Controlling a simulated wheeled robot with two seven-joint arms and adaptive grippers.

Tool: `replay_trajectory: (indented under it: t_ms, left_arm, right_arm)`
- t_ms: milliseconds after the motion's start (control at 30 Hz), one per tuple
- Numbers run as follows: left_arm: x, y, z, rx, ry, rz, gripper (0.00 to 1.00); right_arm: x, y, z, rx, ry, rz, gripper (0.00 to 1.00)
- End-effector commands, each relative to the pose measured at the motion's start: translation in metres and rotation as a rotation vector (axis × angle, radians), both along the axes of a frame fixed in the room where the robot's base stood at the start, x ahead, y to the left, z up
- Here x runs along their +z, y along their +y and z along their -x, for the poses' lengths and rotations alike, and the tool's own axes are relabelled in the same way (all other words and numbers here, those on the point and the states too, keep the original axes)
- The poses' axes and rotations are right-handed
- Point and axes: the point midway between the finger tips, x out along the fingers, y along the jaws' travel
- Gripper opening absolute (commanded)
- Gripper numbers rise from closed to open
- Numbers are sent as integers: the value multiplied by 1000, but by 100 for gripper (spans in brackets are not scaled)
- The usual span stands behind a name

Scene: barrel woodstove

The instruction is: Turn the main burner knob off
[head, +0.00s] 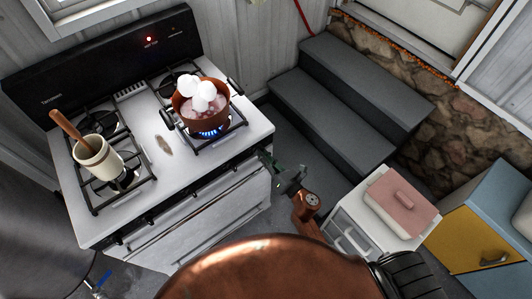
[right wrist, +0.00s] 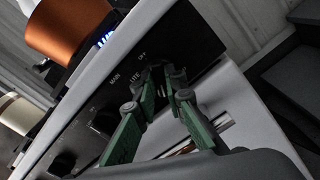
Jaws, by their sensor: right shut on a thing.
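The white stove (head: 150,150) stands at the left in the head view. A blue burner flame (head: 208,132) is lit under the copper pot (head: 201,108), and it also shows in the right wrist view (right wrist: 105,40). My right gripper (head: 272,167) is at the right end of the stove's front panel. In the right wrist view my right gripper (right wrist: 160,78) has its green fingers shut around a dark knob (right wrist: 157,76), mostly hidden by the fingertips. The labels OFF, LITE and MAIN (right wrist: 130,72) are beside it. My left gripper is not in view.
A cream pot (head: 98,160) with a wooden handle sits on the left burners. More knobs (right wrist: 62,163) line the dark panel. Dark steps (head: 345,90) and a small white cabinet (head: 352,222) with a pink-lidded dish (head: 402,203) are to the right.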

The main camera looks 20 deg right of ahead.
Motion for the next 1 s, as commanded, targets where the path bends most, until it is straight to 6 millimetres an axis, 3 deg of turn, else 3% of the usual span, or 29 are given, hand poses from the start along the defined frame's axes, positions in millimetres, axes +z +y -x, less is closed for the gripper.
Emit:
replay_trajectory:
  t_ms: [1000]
  left_arm:
    - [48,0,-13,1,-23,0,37]
  right_arm:
    - [2,-2,-1,-4,330,-908,0]
